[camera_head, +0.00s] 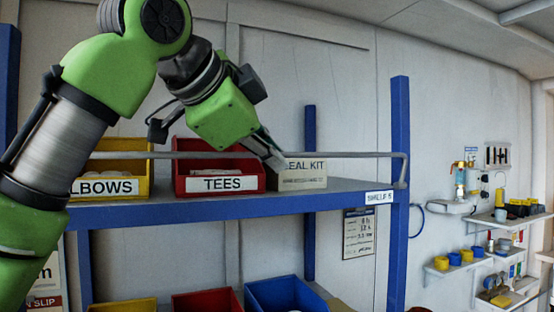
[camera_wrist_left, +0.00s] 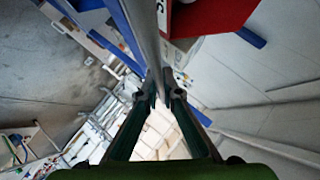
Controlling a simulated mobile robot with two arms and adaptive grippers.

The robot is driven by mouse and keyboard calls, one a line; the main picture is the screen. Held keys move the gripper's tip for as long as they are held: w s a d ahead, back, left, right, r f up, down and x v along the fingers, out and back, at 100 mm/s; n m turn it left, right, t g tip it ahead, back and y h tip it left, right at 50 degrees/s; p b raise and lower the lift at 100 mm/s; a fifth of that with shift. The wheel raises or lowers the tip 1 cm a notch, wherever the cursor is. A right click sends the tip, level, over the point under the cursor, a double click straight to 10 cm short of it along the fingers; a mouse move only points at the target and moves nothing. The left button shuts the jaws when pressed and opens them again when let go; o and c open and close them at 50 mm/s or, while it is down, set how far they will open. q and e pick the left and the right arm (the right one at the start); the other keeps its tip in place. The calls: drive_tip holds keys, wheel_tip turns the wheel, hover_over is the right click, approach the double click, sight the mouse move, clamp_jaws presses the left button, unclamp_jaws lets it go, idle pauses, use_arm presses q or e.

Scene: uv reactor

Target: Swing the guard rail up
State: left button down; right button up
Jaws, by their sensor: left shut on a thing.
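The guard rail (camera_head: 345,155) is a thin grey bar running level across the front of the blue shelf (camera_head: 240,201), above its front edge. Its right end bends down beside the blue right post. My left gripper (camera_head: 277,162) comes down from above and is shut on the rail, in front of the seal kit box. In the left wrist view, the rail (camera_wrist_left: 145,28) runs from the top down to between the fingertips (camera_wrist_left: 161,86). The rail's left end is hidden behind my left arm. My right gripper is not in view.
A yellow ELBOWS bin (camera_head: 137,166), a red TEES bin (camera_head: 220,184) and a SEAL KIT box (camera_head: 303,180) stand on the shelf behind the rail. More bins (camera_head: 283,292) sit below. Small wall shelves (camera_head: 470,260) hang at the right. The space above the rail's right part is clear.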

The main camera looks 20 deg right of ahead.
use_arm(q)
drive_tip(key=shift+w+n+g, duration=0.7)
drive_tip(key=shift+w+g, duration=0.15)
drive_tip(key=shift+g, duration=0.25)
drive_tip(key=c, duration=2.2)
unclamp_jaws()
drive_tip(key=shift+w, duration=0.1)
drive_tip(key=v, duration=1.2)
drive_tip(key=shift+d+r, duration=0.1)
drive_tip(key=shift+r, duration=0.05)
